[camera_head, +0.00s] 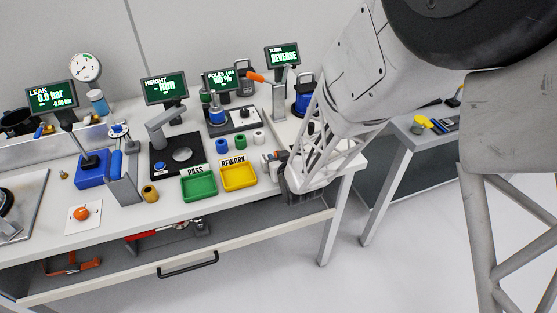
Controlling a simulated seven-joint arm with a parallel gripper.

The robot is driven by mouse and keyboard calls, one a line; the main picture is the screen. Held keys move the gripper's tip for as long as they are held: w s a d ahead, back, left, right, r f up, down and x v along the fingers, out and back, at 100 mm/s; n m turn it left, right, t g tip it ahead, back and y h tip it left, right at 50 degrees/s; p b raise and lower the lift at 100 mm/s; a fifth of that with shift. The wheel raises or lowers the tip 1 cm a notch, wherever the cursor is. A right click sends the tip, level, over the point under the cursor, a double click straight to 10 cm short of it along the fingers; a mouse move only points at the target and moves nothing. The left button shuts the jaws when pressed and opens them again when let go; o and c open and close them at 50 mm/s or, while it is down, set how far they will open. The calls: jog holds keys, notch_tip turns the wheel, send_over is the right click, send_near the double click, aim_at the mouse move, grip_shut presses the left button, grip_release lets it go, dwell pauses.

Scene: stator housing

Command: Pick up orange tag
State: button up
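I cannot tell for certain which thing is the orange tag. A small round orange piece (81,213) lies on a white card at the front left of the bench. Another orange piece (254,77) shows at the back, beside the display reading REVERSE. My gripper (279,165) is at the right front of the bench, just right of the yellow tray. It is small and partly hidden by my own arm. Small dark, red and blue bits show at its tip, and I cannot tell whether they are held. Its fingers are not clear.
A green PASS tray (199,196) and a yellow REWORK tray (238,189) stand near the front edge. Several small cylinders stand behind them. Gauges with displays line the back. A brown cylinder (150,194) stands left of the trays. An orange clamp-like tool (75,265) lies on the lower shelf.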

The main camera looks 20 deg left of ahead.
grip_shut()
jog(key=shift+r, duration=0.15)
dwell(0.4)
jog(key=shift+r, duration=0.8)
notch_tip(320, 180, up, 2)
jog(key=s+d+r, duration=0.1)
jog(key=s+d, duration=0.9)
jog(key=s, duration=0.2)
jog(key=shift+s+d, duration=0.15)
